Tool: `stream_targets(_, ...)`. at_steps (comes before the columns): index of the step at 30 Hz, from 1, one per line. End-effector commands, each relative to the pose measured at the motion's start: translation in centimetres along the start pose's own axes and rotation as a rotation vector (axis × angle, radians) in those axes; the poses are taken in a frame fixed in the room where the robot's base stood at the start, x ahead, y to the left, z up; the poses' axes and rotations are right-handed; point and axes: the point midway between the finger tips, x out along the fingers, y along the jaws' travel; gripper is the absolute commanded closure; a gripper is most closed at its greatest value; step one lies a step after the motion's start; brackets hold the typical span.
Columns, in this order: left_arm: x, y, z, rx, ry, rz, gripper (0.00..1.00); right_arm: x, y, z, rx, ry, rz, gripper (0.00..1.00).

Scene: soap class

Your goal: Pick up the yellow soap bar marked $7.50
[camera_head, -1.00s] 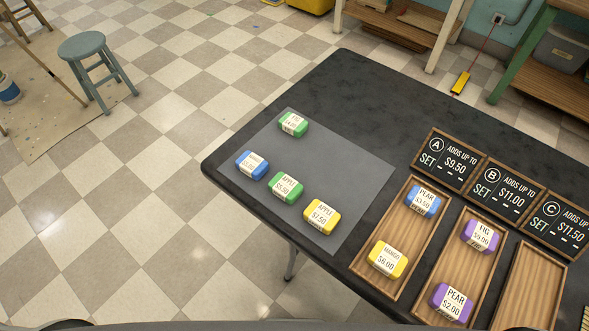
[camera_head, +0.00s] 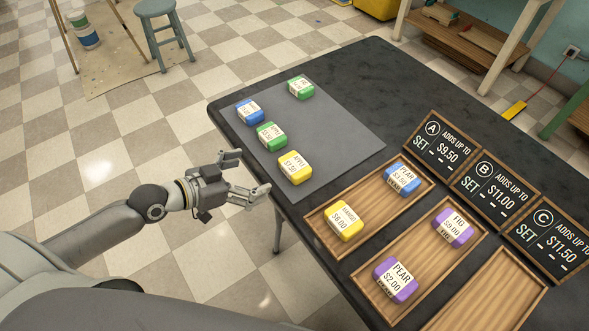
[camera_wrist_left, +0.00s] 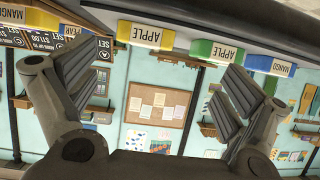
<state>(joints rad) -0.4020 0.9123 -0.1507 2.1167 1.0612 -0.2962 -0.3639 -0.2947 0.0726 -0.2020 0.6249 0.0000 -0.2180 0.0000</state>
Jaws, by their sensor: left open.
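The yellow soap bar (camera_head: 294,168) with an APPLE label lies near the front edge of the grey mat (camera_head: 345,143); its price looks like $7.50 or $1.50. My left gripper (camera_head: 256,174) is open and empty, just off the table edge to the left of this bar. In the left wrist view the yellow APPLE bar (camera_wrist_left: 146,35) is upside down at the top, ahead of the open fingers (camera_wrist_left: 160,95) and apart from them. A green APPLE bar (camera_wrist_left: 216,53) and a blue MANGO bar (camera_wrist_left: 270,65) are beside it. My right gripper is out of view.
On the mat are also a green APPLE bar (camera_head: 271,135), a blue bar (camera_head: 249,111) and a green bar (camera_head: 301,88). Wooden trays (camera_head: 318,219) hold another yellow bar (camera_head: 345,221), a blue bar (camera_head: 402,180) and purple bars (camera_head: 396,279). Price signs (camera_head: 438,142) stand behind them.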

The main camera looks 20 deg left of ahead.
Motion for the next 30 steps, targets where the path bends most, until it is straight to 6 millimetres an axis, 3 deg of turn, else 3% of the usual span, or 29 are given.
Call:
stream_targets(5, 0.1, 1.4, -1.4, 0.010, 0.020, 0.036, 0.04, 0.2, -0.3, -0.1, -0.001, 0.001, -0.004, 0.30)
stream_targets(15, 4.1, 1.4, -1.6, 0.010, 0.023, 0.034, 0.04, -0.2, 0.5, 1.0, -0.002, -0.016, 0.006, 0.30)
stream_targets(25, 6.0, 1.6, -1.6, 0.010, 0.020, 0.036, 0.04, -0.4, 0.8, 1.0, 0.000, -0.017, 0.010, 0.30)
stream_targets(30, 8.0, 1.8, -1.8, 0.008, 0.021, 0.035, 0.04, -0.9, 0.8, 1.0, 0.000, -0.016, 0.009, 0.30)
